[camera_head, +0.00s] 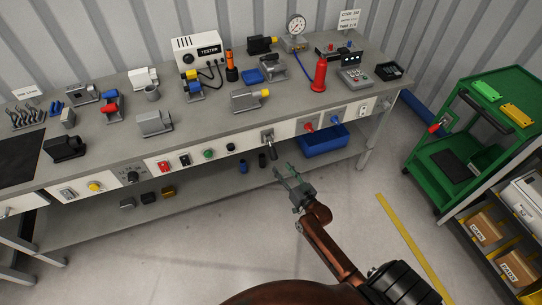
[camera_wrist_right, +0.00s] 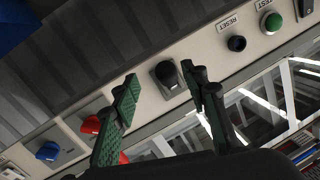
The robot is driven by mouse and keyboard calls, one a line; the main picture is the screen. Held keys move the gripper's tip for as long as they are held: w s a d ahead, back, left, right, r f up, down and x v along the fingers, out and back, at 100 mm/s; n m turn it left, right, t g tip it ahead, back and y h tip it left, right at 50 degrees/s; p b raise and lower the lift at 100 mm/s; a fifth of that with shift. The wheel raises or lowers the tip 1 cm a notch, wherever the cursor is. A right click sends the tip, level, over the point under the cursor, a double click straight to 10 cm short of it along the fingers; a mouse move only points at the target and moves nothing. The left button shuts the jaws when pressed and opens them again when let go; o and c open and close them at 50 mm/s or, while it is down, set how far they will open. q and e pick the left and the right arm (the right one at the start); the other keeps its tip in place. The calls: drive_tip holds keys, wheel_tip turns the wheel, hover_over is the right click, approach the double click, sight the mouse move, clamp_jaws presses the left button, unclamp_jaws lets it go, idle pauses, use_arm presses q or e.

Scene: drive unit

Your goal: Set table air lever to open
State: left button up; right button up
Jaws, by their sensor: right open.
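A lever with a black handle (camera_head: 272,152) hangs down from a metal mount (camera_head: 267,136) on the workbench's front panel. I cannot read a label that names it as the table air lever. My right gripper (camera_head: 283,170) is open and empty, in front of and a little below the handle. In the right wrist view, the black handle end (camera_wrist_right: 166,73) shows between and beyond the two green-padded fingertips (camera_wrist_right: 158,74). I see no contact. My left gripper is out of view.
Red (camera_head: 309,127) and blue (camera_head: 335,120) handles sit right of the lever, above a blue bin (camera_head: 325,142). Black (camera_head: 230,147) and green (camera_head: 208,153) buttons lie to its left. The workbench top (camera_head: 205,115) holds many parts. A green cart (camera_head: 470,125) stands at right.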

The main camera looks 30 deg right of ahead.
sight(277, 158)
drive_tip(key=shift+w+r+t, duration=0.15)
drive_tip(key=shift+w+r, duration=0.25)
drive_tip(key=shift+r, duration=0.2)
drive_tip(key=shift+w+r+t, duration=0.15)
drive_tip(key=shift+w+r, duration=0.25)
drive_tip(key=shift+r, duration=0.2)
drive_tip(key=w, duration=0.2)
drive_tip(key=w+b, duration=0.1)
drive_tip(key=w, duration=0.2)
drive_tip(key=shift+d+f+b, duration=0.1)
drive_tip(key=shift+d+b, duration=0.1)
drive_tip(key=shift+b, duration=0.1)
drive_tip(key=shift+w, duration=0.95)
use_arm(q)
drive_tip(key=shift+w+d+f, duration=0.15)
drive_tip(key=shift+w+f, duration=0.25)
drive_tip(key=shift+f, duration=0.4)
use_arm(e)
clamp_jaws()
